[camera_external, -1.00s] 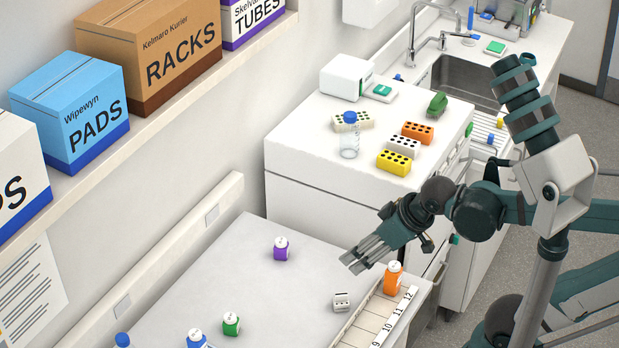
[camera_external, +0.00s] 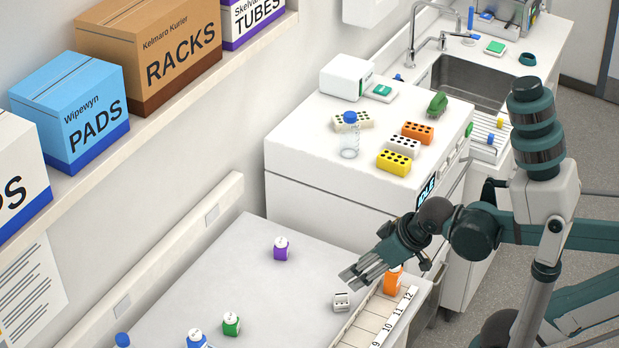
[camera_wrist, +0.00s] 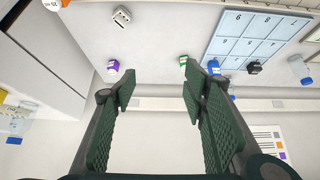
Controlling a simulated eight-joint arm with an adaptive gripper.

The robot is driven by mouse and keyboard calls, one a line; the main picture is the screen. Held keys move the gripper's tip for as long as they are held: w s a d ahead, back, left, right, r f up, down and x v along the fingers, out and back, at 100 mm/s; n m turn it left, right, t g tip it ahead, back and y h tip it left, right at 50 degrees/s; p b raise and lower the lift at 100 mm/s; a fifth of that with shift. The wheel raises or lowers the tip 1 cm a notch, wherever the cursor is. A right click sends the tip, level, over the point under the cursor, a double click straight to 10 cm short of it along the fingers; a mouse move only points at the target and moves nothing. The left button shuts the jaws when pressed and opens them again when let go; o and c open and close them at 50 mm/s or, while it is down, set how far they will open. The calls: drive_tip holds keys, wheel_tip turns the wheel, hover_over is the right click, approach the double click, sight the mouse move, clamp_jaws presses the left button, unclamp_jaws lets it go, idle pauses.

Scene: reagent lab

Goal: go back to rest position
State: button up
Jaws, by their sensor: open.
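My gripper (camera_external: 362,276) is open and empty, held above the right end of the grey bench in the external view. In the wrist view its two green fingers (camera_wrist: 158,100) stand wide apart with nothing between them. An orange bottle (camera_external: 393,284) stands just right of the fingers in the external view, partly hidden by them. A small white block with dark slots (camera_external: 342,301) lies on the bench below the fingers. A purple bottle (camera_external: 281,249) stands further left; it also shows in the wrist view (camera_wrist: 113,66).
A numbered strip tray (camera_external: 385,317) lines the bench's front right. Green (camera_external: 231,323) and blue bottles (camera_external: 196,339) stand at the lower left. Behind, a white cabinet (camera_external: 330,150) carries colored racks and a clear bottle (camera_external: 349,140). The bench middle is clear.

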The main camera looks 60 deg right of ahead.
wheel_tip(320, 180, down, 7)
drive_tip(key=b, duration=0.5)
drive_tip(key=shift+r+b, duration=0.15)
drive_tip(key=shift+b, duration=0.15)
idle(0.7)
